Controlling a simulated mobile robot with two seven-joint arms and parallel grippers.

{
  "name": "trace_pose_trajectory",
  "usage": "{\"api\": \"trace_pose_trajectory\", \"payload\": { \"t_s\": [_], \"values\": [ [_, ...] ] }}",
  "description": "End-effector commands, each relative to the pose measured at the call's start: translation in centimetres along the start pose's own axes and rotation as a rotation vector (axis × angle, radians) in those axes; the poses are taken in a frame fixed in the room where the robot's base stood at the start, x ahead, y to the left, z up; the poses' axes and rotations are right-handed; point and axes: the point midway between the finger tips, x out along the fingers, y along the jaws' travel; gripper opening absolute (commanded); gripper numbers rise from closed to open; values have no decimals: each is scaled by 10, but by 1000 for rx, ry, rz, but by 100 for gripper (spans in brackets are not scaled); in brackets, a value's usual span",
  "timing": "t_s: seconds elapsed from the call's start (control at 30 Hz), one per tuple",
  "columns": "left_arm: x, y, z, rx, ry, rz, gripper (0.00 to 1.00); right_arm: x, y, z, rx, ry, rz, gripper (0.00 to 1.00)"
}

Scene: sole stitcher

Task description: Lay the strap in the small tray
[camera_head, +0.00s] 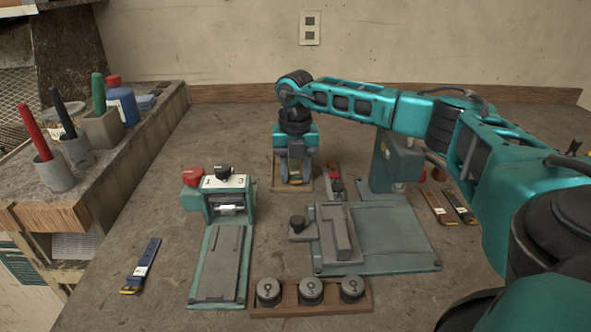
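My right gripper (295,168) points down over the small wooden tray (306,186) at the back middle of the bench. A dark piece with a gold-coloured end (295,179), which looks like a strap with its buckle, shows between or just below the fingertips. I cannot tell whether the fingers press on it or whether it rests on the tray. A blue strap (143,263) with a gold buckle lies on the bench at the left. My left gripper is not in view.
A teal clamp machine (218,265) stands left of centre, and a larger teal stitcher (400,240) right of centre. A wooden rack (311,296) with three round weights lies in front. A side shelf (75,205) holds pens and a blue bottle (122,103).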

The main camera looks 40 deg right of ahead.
Motion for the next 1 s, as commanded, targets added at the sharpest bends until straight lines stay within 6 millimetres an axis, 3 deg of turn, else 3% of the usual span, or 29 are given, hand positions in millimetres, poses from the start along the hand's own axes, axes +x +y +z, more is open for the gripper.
{"api": "trace_pose_trajectory", "payload": {
  "t_s": [0.37,0.8,1.0],
  "values": [
    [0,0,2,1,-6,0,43,-8,0,0,0,-2,2,44],
    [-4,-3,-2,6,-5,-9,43,-95,1,1,0,-4,4,44],
    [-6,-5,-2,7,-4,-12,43,-119,1,0,-1,-2,1,44]
  ]
}}
